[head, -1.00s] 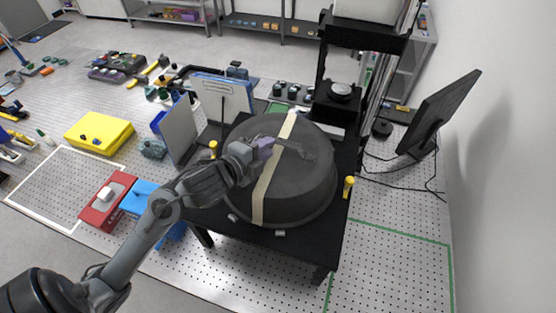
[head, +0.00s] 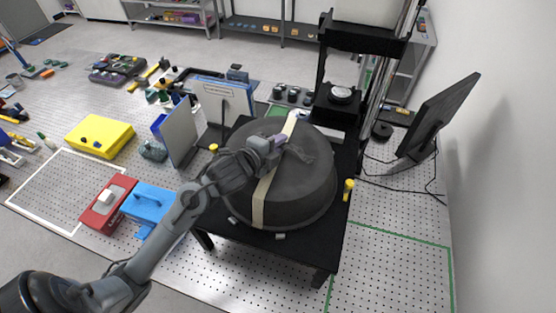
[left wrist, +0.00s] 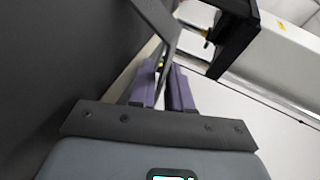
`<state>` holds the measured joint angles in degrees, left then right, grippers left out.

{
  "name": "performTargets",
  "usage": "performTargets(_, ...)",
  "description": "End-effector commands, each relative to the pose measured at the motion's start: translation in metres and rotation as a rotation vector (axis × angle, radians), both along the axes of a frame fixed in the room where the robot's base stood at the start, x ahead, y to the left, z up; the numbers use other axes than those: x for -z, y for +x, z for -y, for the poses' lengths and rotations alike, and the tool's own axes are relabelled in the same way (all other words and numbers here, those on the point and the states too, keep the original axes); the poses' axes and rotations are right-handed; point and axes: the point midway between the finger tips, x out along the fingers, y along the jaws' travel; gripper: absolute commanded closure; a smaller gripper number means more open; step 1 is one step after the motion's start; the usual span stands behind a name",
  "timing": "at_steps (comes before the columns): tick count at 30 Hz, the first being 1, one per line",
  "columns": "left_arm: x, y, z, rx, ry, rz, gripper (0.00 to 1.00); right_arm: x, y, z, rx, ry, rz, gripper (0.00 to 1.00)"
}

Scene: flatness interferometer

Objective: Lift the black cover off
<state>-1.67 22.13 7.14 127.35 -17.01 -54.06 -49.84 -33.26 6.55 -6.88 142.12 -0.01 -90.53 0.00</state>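The black cover (head: 305,190) is a large round dome with a beige band (head: 262,195) across it, sitting on a black table (head: 325,245). A dark handle (head: 305,152) shows on its top. My left gripper (head: 281,138) is at the top of the cover, next to the handle. In the left wrist view the purple fingers (left wrist: 163,88) are apart, with a grey bar (left wrist: 160,25), apparently the handle, running down between them. Contact with the bar is unclear. The cover's dark side (left wrist: 60,60) fills the left of that view. My right gripper is not in view.
A black-framed stand (head: 322,75) rises behind the cover. A monitor (head: 440,115) stands at right. Upright panels (head: 180,130) stand left of the cover. Yellow-topped posts (head: 348,188) flank it. A red box (head: 108,200) and a blue box (head: 148,203) lie at left. Floor at front right is clear.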

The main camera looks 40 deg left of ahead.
Motion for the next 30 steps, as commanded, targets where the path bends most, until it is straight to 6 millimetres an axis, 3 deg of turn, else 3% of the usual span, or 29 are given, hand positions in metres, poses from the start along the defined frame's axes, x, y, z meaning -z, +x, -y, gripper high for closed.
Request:
performTargets(3,-0.0007,-0.0001,0.0,0.0,0.0,0.001,1.0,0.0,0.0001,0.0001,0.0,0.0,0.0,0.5)
performTargets(30,-0.0002,-0.0002,0.0002,0.0,-0.001,0.0,1.0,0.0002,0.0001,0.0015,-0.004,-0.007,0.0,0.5)
